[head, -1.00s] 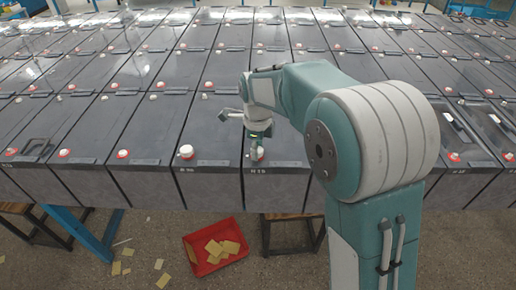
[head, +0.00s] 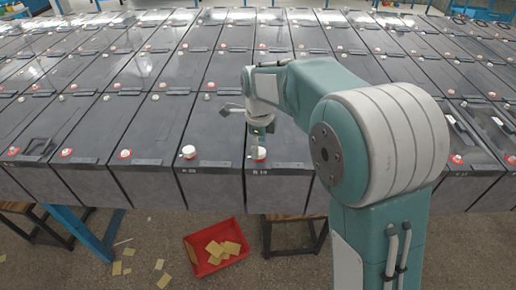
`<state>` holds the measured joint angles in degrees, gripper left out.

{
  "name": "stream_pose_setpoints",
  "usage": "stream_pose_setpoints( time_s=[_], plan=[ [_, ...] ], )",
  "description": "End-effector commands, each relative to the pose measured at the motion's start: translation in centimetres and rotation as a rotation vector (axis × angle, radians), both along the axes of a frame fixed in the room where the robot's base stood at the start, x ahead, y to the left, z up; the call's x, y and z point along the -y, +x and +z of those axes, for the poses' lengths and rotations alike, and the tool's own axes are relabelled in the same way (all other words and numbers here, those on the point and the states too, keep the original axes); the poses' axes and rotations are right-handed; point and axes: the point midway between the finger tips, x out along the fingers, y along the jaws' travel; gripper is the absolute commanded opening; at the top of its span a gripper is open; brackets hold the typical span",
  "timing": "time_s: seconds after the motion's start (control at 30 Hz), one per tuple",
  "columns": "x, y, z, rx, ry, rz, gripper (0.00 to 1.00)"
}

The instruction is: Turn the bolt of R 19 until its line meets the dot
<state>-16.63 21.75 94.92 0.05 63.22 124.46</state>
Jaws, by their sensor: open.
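The R 19 battery (head: 285,172) is a dark grey block in the front row, with a faint light label near its front edge. Its bolt (head: 259,154) has a white cap with red at its base. My gripper (head: 258,141) is open and points down just above and behind this cap. I cannot tell whether the fingers touch the cap. The line and the dot are too small to see. The neighbouring battery on the left has a larger white cap (head: 188,152), standing clear.
Rows of dark batteries with small white and red caps fill the bench. A red tray (head: 207,268) with yellowish cards stands on the floor below, with loose cards to its left. Wooden stools (head: 290,238) and blue legs stand under the bench.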

Motion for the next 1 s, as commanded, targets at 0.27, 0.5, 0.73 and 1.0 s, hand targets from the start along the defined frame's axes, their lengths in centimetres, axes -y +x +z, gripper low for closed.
stream_pose_setpoints(
  time_s=[0.27,0.5,0.73,1.0],
  plan=[
    [-0.3,0.1,5.9,0.004,0.0,0.001,0.81],
    [-0.4,0.2,9.5,0.003,-0.001,0.001,0.81],
    [-0.4,0.1,10.4,0.002,-0.002,0.001,0.81],
    [-0.4,0.1,10.3,0.001,-0.001,0.001,0.81]
  ],
)
